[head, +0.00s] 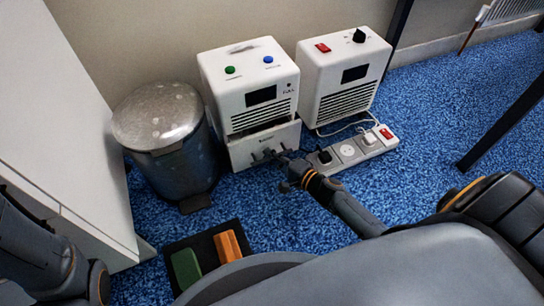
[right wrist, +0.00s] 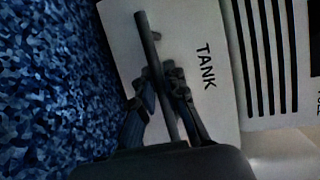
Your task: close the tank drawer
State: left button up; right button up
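The tank drawer (head: 240,154) is the white lower front of the white machine with a green and a blue button (head: 222,82). It stands out a little from the machine's body. In the right wrist view its front (right wrist: 212,100) bears the word TANK and a dark bar handle (right wrist: 146,36). My right gripper (head: 279,160) is at the drawer front. In the right wrist view its fingers (right wrist: 163,78) lie on both sides of the bar and appear closed on it. My left arm shows at the lower left, but its gripper is out of view.
A metal pedal bin (head: 165,130) stands left of the machine. A second white machine (head: 340,75) and a power strip (head: 355,150) are to the right. A dark tray (head: 213,268) with green and orange blocks lies on the blue carpet. A white cabinet (head: 60,110) is at left.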

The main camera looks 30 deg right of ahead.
grip_shut()
jog(key=w+b, duration=0.1)
jog(key=w, duration=0.1)
jog(key=shift+w+d+f, duration=0.1)
jog(key=shift+w, duration=0.6)
jog(key=shift+o, duration=2)
grip_release()
jog(key=v, duration=1.2)
